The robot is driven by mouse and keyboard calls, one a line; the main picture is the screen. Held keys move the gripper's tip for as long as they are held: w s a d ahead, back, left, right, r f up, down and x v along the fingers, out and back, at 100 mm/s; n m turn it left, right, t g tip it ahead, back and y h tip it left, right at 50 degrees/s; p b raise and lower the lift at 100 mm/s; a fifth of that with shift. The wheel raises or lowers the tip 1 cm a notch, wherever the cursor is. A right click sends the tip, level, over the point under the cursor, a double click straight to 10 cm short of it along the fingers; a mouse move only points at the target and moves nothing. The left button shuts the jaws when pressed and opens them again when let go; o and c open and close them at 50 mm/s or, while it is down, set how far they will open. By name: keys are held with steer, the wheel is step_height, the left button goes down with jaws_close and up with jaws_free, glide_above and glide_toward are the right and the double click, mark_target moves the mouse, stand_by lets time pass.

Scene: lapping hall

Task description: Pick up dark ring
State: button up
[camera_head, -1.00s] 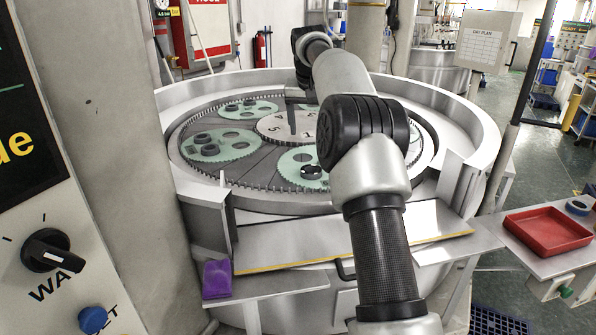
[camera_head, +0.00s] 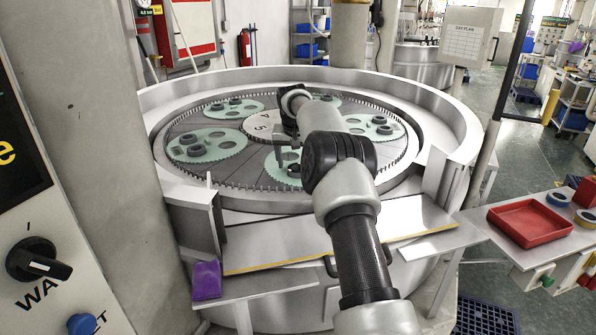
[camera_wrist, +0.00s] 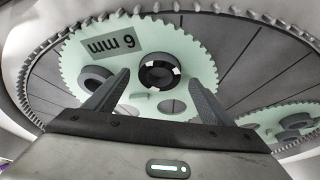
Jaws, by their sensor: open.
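A dark ring (camera_wrist: 160,57) with white marks lies on a pale green toothed carrier (camera_wrist: 203,52) in the wrist view. My gripper (camera_wrist: 158,75) is open, with one finger to each side of this ring in the picture; I cannot tell how high the fingertips are above it. The fingers hold nothing. A greyer ring (camera_wrist: 92,82) lies partly behind the left finger. In the head view my gripper (camera_head: 287,153) hangs over the front carrier (camera_head: 271,168), where a dark ring (camera_head: 293,171) shows partly beside my arm.
Other green carriers with grey rings sit around the round machine, such as the left one (camera_head: 222,150). A toothed rim (camera_head: 235,186) and a high metal wall (camera_head: 455,115) surround them. A red tray (camera_head: 530,222) stands on a side bench at right.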

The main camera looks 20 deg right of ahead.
steer(key=shift+w+d+f, duration=0.2)
steer(key=shift+w+f, duration=0.05)
steer(key=shift+f, duration=0.4)
steer(key=c, duration=1.2)
steer(key=shift+c, duration=0.2)
steer(key=shift+r, duration=0.2)
